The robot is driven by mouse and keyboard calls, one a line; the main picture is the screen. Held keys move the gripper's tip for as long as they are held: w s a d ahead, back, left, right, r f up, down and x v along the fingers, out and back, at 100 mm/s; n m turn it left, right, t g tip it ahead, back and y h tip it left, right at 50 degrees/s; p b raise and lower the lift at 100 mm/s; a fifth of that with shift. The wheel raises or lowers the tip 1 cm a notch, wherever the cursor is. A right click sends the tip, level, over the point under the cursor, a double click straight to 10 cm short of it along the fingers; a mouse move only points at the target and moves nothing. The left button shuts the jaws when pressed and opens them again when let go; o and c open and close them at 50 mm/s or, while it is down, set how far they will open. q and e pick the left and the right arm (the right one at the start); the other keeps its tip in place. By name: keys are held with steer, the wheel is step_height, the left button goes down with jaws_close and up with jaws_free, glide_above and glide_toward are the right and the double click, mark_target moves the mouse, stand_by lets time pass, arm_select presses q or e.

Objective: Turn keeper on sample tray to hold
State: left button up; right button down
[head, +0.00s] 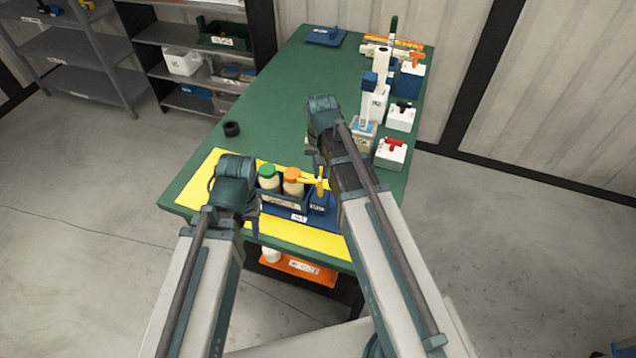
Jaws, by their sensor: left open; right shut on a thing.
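The sample tray (299,217) is a dark blue rack with a white label on the yellow mat at the near end of the green table. It holds a green-capped bottle (268,178) and an orange-capped bottle (292,183). The yellow keeper (320,188) is at the tray's right end, with a bar reaching left towards the orange cap. My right gripper (321,170) is shut on the keeper, its fingers partly hidden by my own arm. My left gripper (252,220) is open at the tray's left end; whether it touches the tray I cannot tell.
A black ring (231,129) lies left of centre on the table. White boxes with red (390,153) and dark (400,117) handles line the right edge. A blue tray (325,36) sits at the far end. The middle of the table is clear.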

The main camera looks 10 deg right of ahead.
steer(key=shift+m, duration=0.9)
steer(key=shift+m, duration=0.4)
steer(key=c, duration=0.9)
jaws_free()
steer(key=shift+o, duration=0.2)
steer(key=shift+r, duration=0.15)
step_height(320, 180, up, 14)
steer(key=p, duration=1.4)
steer(key=shift+f, duration=0.25)
